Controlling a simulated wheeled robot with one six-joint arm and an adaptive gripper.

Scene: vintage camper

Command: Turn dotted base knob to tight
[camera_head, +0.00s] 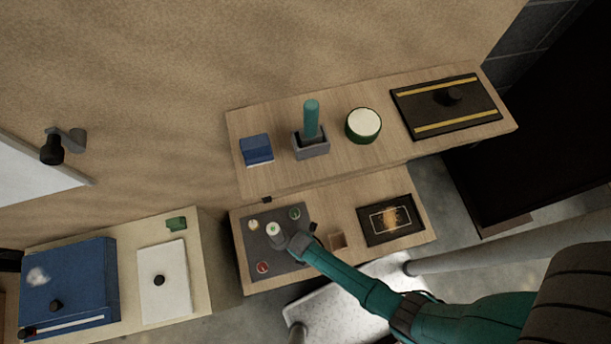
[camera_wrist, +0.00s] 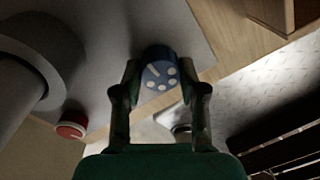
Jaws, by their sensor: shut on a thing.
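The dotted knob (camera_wrist: 158,72) is blue, with several pale dots and a short white line on its top. In the wrist view it sits between the two fingers of my gripper (camera_wrist: 160,88), which is shut on it. The line on the knob lies at its upper left, and the dots run along its right and lower side. The knob stands on a grey panel (camera_head: 283,264). In the head view my gripper (camera_head: 297,243) is at the panel's right side and hides the knob. I cannot read any tight mark.
A red knob (camera_head: 262,267) also shows in the wrist view (camera_wrist: 70,125). A tall grey post with a pale top (camera_head: 273,230) stands close left of my gripper. Green (camera_head: 294,213) and yellowish (camera_head: 253,224) knobs sit behind.

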